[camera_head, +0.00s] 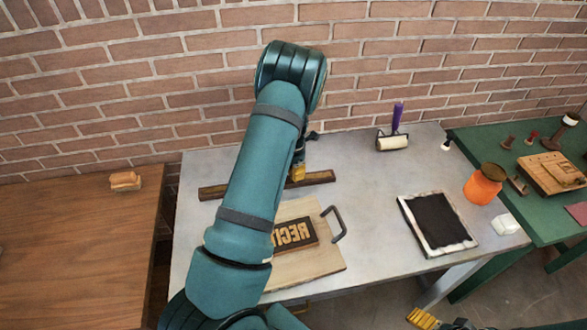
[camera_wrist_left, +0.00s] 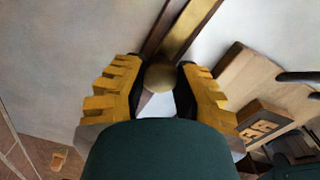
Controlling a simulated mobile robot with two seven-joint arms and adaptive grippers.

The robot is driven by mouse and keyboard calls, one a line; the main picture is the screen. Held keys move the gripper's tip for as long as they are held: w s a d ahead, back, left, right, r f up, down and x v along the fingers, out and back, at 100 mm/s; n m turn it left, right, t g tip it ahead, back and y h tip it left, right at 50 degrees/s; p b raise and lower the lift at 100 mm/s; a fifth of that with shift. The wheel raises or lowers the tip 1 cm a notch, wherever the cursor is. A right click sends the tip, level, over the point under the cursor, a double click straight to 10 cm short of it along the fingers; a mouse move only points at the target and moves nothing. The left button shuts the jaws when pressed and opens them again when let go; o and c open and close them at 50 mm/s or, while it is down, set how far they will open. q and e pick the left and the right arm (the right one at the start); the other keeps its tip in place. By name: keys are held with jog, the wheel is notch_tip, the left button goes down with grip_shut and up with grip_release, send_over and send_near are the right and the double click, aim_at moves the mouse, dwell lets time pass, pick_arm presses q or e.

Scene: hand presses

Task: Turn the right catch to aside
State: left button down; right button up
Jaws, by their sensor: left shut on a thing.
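A long dark bar (camera_head: 322,178) with a brass-coloured strip lies across the grey table, behind a wooden board. In the left wrist view the bar (camera_wrist_left: 205,12) runs up from between my fingers. A round brass-coloured knob (camera_wrist_left: 160,77) sits at its near end there; it looks like the right catch, but its shape below is hidden. My left gripper (camera_head: 298,172) is over the right part of the bar. In the wrist view its yellow fingers (camera_wrist_left: 158,88) are shut on the knob from both sides. My right gripper (camera_head: 424,318) shows only partly at the bottom edge.
The wooden board (camera_head: 325,265) carries a block with raised letters (camera_head: 296,236) and a dark handle (camera_head: 339,226). To the right are a black inked slab (camera_head: 436,220), a roller (camera_head: 392,142) and an orange jar (camera_head: 482,186). My left arm hides the middle of the bar.

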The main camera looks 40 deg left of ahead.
pick_arm(q)
jog(key=shift+s+f+n, duration=0.1)
jog(key=shift+f+n, duration=0.05)
jog(key=shift+n, duration=0.15)
dwell(0.4)
jog(key=c, duration=0.6)
grip_release()
notch_tip(320, 180, up, 12)
dwell(0.4)
